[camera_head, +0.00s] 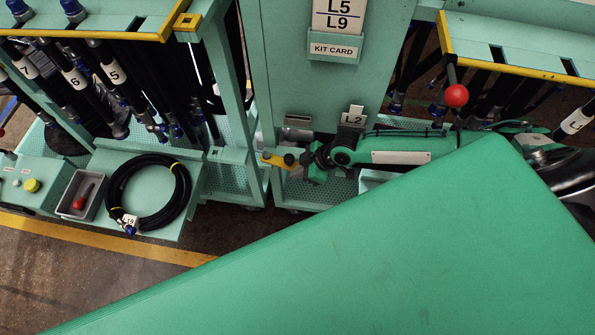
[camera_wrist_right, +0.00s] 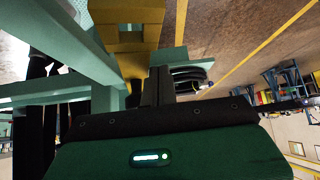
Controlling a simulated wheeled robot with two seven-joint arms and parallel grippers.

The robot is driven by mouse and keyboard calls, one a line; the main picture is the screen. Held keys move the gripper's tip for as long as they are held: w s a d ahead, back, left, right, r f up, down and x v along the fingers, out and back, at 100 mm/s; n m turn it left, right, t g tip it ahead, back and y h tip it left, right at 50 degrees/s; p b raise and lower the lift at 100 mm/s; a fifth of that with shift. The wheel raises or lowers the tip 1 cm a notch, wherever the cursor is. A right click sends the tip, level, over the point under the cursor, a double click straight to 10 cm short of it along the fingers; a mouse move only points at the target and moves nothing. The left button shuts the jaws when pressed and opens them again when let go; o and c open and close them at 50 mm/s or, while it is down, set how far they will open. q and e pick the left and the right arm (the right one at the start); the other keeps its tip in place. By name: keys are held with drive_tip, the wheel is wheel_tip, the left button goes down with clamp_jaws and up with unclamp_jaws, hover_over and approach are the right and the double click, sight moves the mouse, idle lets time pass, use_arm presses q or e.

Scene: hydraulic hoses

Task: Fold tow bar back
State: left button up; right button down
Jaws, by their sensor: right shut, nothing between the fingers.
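A yellow bar end with a dark spot (camera_head: 277,160), likely part of the tow bar, shows low in front of the green cart in the head view. In the right wrist view a yellow bar (camera_wrist_right: 125,62) runs from the top edge down to beside the fingers. My right gripper (camera_head: 303,163) is just right of this yellow part in the head view. Its dark fingers (camera_wrist_right: 158,88) are closed together with nothing between them. I cannot tell whether they touch the yellow bar. Most of the bar is hidden in the head view. My left gripper is not in view.
Hose racks (camera_head: 100,28) with numbered hoses stand left and right of the cart's kit card panel (camera_head: 335,48). A red ball knob (camera_head: 456,96) is at right. A coiled black hose (camera_head: 183,190) and a grey bin (camera_head: 70,207) sit at left. Floor is clear at lower left.

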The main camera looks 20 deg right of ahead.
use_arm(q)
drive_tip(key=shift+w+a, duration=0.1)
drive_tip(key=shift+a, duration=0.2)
use_arm(e)
drive_tip(key=shift+w+d, duration=0.15)
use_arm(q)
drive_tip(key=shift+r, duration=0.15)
use_arm(e)
drive_tip(key=shift+r, duration=0.2)
